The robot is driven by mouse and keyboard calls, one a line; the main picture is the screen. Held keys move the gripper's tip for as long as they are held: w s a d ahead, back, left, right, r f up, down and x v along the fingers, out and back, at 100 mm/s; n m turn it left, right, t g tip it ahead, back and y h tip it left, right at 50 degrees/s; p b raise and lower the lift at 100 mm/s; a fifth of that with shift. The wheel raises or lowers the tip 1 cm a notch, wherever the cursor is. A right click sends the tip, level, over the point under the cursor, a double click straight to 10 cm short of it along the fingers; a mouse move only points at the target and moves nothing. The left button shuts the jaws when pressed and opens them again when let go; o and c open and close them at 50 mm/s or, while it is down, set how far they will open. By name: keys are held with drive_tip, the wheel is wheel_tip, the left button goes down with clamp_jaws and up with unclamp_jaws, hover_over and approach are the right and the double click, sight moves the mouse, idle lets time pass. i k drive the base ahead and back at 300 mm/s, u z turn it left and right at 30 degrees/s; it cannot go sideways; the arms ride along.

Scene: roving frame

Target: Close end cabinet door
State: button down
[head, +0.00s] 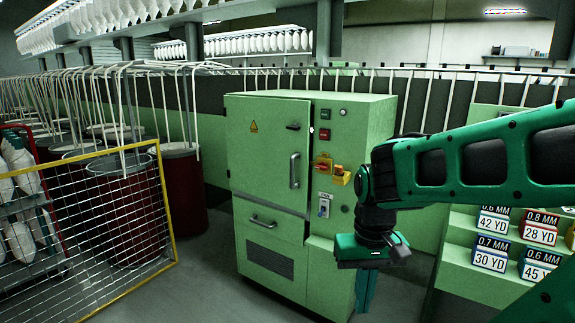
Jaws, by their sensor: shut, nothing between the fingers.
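The light green end cabinet (377,118) stands in the middle of the head view. Its upper door (262,150) has a yellow warning triangle, a dark latch and a vertical metal handle (294,170) near its right edge. The door looks nearly flush with the front; I cannot tell whether a small gap remains. My gripper (366,295) points down in front of the cabinet's right side, right of and lower than the door handle and apart from it. Its fingers are together and empty. My forearm covers part of the area to the right of the cabinet.
Below the door is a lower panel (270,262) with a handle and vent. A control strip with a red-and-yellow switch (323,163) lies right of the door. A yellow-framed mesh barrier (105,230) and dark red bins (178,190) stand left. Labelled boxes (492,252) sit at right.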

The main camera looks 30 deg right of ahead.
sight(268, 161)
drive_tip(key=i, duration=1)
